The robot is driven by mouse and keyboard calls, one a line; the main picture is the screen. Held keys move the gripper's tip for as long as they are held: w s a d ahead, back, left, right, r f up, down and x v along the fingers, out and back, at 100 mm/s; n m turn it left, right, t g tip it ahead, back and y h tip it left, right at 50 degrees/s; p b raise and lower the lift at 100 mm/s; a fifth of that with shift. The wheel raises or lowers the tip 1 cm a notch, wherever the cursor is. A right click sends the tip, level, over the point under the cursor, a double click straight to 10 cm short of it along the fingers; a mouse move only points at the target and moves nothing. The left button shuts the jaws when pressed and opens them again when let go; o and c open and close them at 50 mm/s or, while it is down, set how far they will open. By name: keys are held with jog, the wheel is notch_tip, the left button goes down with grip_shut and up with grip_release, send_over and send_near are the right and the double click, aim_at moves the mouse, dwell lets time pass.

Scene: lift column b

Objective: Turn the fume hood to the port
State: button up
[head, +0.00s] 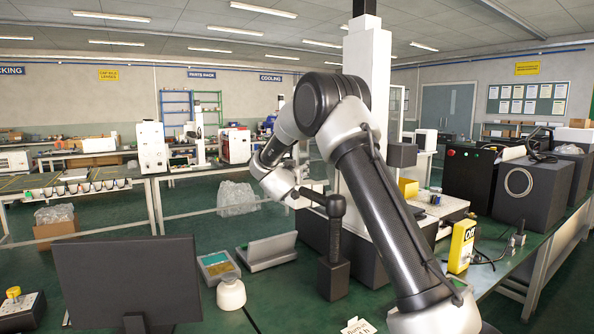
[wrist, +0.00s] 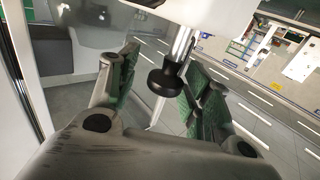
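A dark T-shaped piece (head: 335,206) stands on a black block on the bench in front of the white column, in the head view; it may be the fume hood, but I cannot tell for sure. My gripper (head: 300,197) is small and partly hidden at the end of my arm, close to this piece's left end. In the wrist view my gripper (wrist: 160,72) has its green-padded fingers spread apart. A black round knob (wrist: 167,80) on a metal rod shows between or beyond them; I cannot tell whether they touch it. I cannot make out the port.
A dark monitor (head: 130,280) stands at the front left. A white bottle (head: 231,293), a tray (head: 217,265) and a grey angled stand (head: 267,250) sit on the green bench. A yellow box (head: 462,246) and black cases (head: 533,189) crowd the right side.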

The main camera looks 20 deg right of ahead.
jog(key=v, duration=1.2)
